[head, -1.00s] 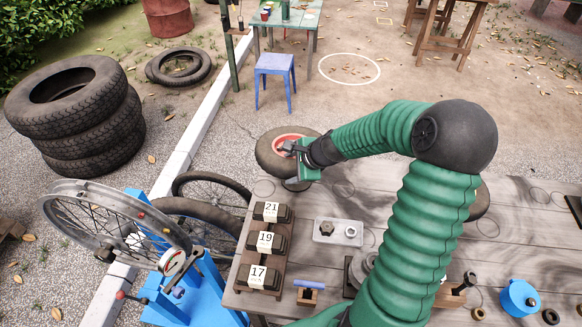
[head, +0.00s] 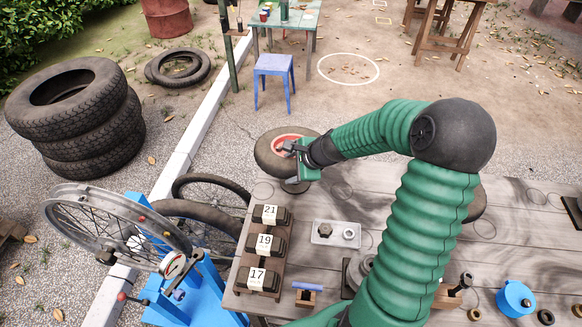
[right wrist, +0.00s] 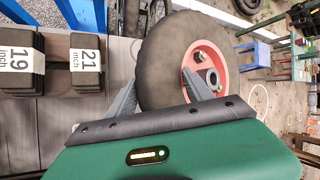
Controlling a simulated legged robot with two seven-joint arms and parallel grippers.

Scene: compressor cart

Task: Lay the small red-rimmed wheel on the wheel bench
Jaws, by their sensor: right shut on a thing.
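In the right wrist view the wheel (right wrist: 160,62) sits between the two grey fingers (right wrist: 165,95). I cannot tell whether its lower edge touches the bench. The grey wooden bench (head: 335,200) has faint rings on its top; my right arm hides much of it. My left gripper is not in view.
Blocks labelled 21, 19 and 17 (head: 264,243) stand at the bench's left end, near a grey plate (head: 323,233). A blue wheel stand (head: 200,290) and bicycle wheels are left of it. Another dark wheel (head: 479,204) shows partly behind my arm. Stacked tyres (head: 75,115) stand far left.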

